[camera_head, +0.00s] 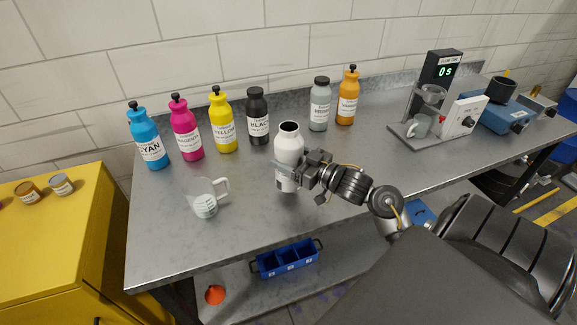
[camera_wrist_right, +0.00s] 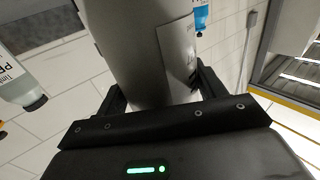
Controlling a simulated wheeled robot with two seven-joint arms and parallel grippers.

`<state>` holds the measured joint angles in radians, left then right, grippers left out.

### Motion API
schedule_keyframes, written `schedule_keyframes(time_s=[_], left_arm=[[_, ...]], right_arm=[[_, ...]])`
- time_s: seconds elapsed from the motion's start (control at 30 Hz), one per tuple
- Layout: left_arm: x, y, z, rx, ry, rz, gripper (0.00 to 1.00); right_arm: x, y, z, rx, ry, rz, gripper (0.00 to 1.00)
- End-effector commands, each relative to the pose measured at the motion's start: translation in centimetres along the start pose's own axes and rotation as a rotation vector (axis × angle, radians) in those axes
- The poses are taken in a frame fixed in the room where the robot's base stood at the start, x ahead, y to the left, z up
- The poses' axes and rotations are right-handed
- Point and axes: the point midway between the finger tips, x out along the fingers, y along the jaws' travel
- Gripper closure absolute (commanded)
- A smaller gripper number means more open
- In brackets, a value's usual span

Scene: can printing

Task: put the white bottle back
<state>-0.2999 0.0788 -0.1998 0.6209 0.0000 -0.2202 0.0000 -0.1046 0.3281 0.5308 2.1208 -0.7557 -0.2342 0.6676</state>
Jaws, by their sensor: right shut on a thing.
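The white bottle (camera_head: 289,147) has an open dark mouth with no cap on it. It is upright over the front middle of the table, and I cannot tell whether its base touches the top. My right gripper (camera_head: 287,172) is shut on it from the right side. In the right wrist view the bottle (camera_wrist_right: 140,45) fills the space between the fingers (camera_wrist_right: 158,95). My left gripper is not in view. At the back of the table there is a gap between the black bottle (camera_head: 258,118) and the grey bottle (camera_head: 320,105).
Cyan (camera_head: 149,140), magenta (camera_head: 185,130), yellow (camera_head: 222,122) and orange (camera_head: 347,97) bottles stand along the back. A clear measuring jug (camera_head: 204,198) stands left of my gripper. A mixer with a timer (camera_head: 440,95) is at the right. A blue bin (camera_head: 288,258) is below.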

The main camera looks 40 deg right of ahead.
Motion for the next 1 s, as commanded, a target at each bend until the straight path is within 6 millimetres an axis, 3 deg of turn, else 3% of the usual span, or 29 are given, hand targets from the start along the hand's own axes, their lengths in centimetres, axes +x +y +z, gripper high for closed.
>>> schedule_keyframes(time_s=[0.33,0.77,0.8,0.93,1.0], left_arm=[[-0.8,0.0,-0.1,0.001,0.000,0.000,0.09],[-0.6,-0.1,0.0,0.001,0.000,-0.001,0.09],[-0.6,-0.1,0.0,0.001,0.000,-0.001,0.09],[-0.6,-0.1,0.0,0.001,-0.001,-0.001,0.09],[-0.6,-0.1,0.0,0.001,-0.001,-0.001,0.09]], right_arm=[[0.4,0.3,3.2,0.001,0.003,0.002,0.82],[0.4,0.3,3.8,-0.002,0.004,0.001,0.82],[0.4,0.3,3.9,-0.001,-0.001,0.001,0.25],[0.4,0.3,3.9,-0.001,-0.001,0.001,0.09],[0.4,0.3,3.9,-0.001,-0.001,0.001,0.09]])
